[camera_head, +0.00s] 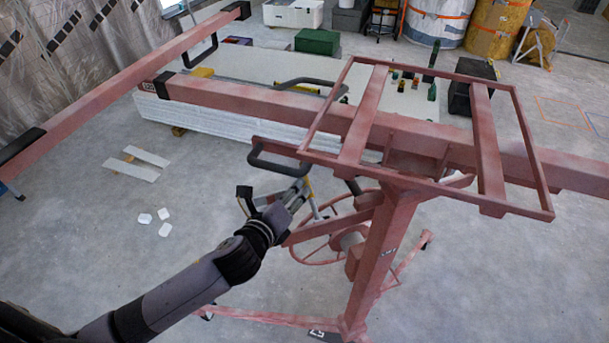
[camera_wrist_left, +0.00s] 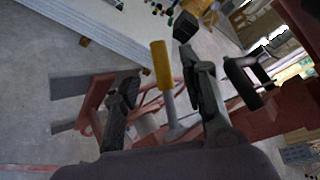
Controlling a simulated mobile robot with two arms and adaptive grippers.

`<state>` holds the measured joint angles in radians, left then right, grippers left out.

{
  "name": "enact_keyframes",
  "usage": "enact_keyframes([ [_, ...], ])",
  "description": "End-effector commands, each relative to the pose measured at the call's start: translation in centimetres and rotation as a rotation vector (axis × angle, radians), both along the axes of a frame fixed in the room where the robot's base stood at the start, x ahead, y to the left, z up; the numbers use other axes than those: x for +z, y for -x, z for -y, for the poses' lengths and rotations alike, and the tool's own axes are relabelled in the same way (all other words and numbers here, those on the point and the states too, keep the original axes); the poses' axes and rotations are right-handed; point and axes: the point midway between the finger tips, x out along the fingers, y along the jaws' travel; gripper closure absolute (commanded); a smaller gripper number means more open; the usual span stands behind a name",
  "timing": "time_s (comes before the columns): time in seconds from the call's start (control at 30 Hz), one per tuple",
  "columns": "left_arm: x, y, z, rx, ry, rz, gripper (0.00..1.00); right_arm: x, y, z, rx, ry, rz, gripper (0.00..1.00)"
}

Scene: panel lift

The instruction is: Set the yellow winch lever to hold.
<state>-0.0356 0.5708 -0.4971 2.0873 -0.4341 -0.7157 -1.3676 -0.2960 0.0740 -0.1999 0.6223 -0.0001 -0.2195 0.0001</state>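The winch lever has a yellow grip and a grey shaft. In the left wrist view the yellow lever (camera_wrist_left: 162,65) rises between the two fingers of my left gripper (camera_wrist_left: 160,95), with gaps visible to both sides. In the head view only a small yellow piece of the lever (camera_head: 308,184) shows, beside my left gripper (camera_head: 301,192) and partly hidden by it. The left gripper is open and does not appear to hold anything. The red panel lift (camera_head: 375,262) stands upright, its winch wheel (camera_head: 297,256) just below the gripper. My right gripper is out of view.
The lift's tilted top frame (camera_head: 530,150) and long red beam (camera_head: 260,98) pass above and beyond the gripper. A black handle (camera_head: 275,166) sits close to the gripper. White stacked panels (camera_head: 190,116) lie behind. Floor at left is mostly clear, with small white pieces (camera_head: 164,229).

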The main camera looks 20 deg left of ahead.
Motion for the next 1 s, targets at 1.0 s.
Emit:
enact_keyframes([
  [1.0,-2.1,-7.1,0.8,0.0,0.001,-0.001,0.69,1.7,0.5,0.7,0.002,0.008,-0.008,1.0],
])
